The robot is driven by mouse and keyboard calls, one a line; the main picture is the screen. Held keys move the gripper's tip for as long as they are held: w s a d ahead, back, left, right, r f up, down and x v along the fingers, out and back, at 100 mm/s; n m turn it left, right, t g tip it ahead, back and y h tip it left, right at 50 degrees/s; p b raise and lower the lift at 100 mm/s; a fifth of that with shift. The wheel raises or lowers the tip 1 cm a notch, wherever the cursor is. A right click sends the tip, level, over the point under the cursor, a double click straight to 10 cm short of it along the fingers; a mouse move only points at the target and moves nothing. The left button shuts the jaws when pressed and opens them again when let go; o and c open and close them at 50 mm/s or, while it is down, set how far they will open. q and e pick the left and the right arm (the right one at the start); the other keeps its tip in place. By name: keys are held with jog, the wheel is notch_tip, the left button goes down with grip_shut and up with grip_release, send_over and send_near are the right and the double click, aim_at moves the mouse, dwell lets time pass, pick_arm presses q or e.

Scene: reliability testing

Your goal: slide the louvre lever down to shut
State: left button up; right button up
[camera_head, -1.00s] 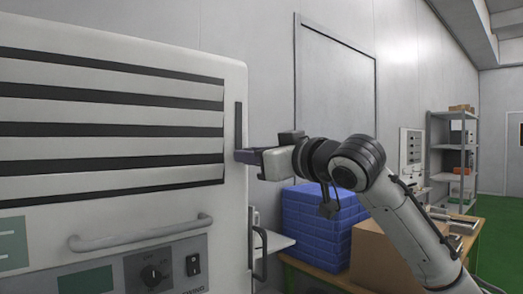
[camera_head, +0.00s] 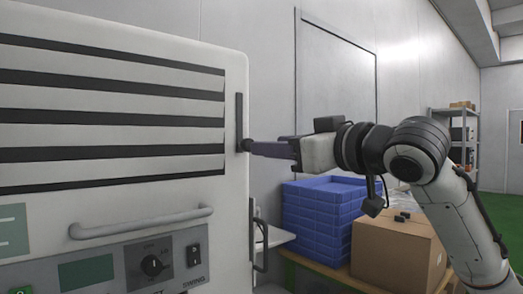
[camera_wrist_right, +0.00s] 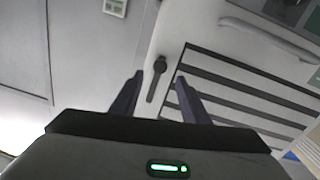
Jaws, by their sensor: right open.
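The louvre lever shows as a round black knob (camera_head: 246,145) at the lower end of a dark upright slot (camera_head: 239,115) on the white cabinet's right edge. In the right wrist view, turned over, the knob (camera_wrist_right: 160,66) is at the slot's upper picture end. The louvre panel (camera_head: 110,112) shows pale slats with dark bands between them. My right gripper (camera_head: 260,148) points left at the knob. In the wrist view its fingers (camera_wrist_right: 160,78) are open and empty, one on either side of the lever; contact cannot be told. My left gripper is out of view.
A grey bar handle (camera_head: 140,224) and a control panel with a dial (camera_head: 151,265) lie below the louvres. Blue crates (camera_head: 320,220) and a cardboard box (camera_head: 395,250) stand on a table below my right arm. A grey wall is behind.

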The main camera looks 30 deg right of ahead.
jog(key=s, duration=0.2)
jog(key=shift+s+d, duration=0.1)
jog(key=shift+s, duration=0.3)
jog(key=shift+f, duration=0.1)
